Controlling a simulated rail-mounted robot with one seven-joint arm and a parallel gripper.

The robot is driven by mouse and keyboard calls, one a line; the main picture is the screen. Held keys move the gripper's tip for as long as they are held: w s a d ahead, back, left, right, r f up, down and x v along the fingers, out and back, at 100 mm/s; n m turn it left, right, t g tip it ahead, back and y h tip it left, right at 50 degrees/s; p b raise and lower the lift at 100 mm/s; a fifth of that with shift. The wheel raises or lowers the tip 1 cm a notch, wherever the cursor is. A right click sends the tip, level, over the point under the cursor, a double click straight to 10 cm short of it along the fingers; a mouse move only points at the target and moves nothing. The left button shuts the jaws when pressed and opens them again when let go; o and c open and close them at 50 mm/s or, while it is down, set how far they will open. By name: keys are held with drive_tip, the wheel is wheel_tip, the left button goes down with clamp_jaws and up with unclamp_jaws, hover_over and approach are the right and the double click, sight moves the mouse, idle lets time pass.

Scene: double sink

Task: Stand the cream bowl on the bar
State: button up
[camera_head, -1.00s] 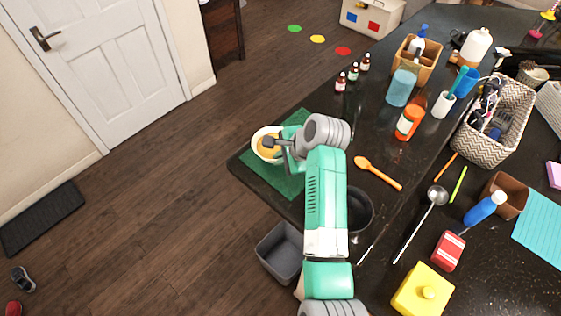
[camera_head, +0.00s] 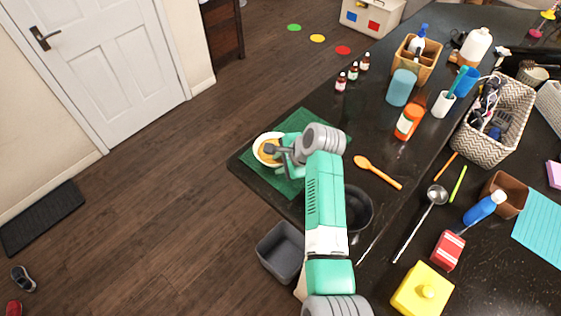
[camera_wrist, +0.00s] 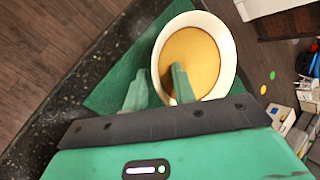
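The cream bowl (camera_head: 257,148) is upright at the far left end of the dark bar counter (camera_head: 234,162), on or just over a green mat (camera_head: 287,187). Its inside is orange-yellow. In the wrist view the bowl (camera_wrist: 228,47) shows its round rim and yellow inside (camera_wrist: 195,60). My gripper (camera_wrist: 159,80) is at the bowl's near side, with one finger over the inside and the other outside the wall. A gap shows between the fingers, so it looks open around the rim. The bowl's base and its contact with the mat are hidden.
Small bottles (camera_head: 353,73) stand behind. The counter edge drops to the floor just left of the bowl. A grey bin (camera_head: 280,252) is below.

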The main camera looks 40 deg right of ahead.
drive_tip(key=v, duration=1.2)
drive_tip(key=shift+r, duration=0.15)
drive_tip(key=w+a+r+n+t+h, duration=0.2)
drive_tip(key=w+a+r+n, duration=0.2)
drive_tip(key=r, duration=0.3)
drive_tip(key=w+a+r+n+t+h, duration=0.25)
drive_tip(key=w+a+r+n, duration=0.2)
drive_tip(key=r, duration=0.25)
drive_tip(key=s+a+r+n+t, duration=0.1)
drive_tip(key=a+r+n+t, duration=0.5)
drive_tip(key=a+r, duration=0.8)
drive_tip(key=s+a+r+n+t+y, duration=0.3)
drive_tip(key=s+a+r+n+t, duration=0.5)
drive_tip(key=s+a+r, duration=0.5)
wheel_tip(320, 180, up, 3)
drive_tip(key=shift+s+a+r+n, duration=0.1)
drive_tip(key=shift+s+a+n, duration=0.15)
drive_tip(key=shift+a+n, duration=0.25)
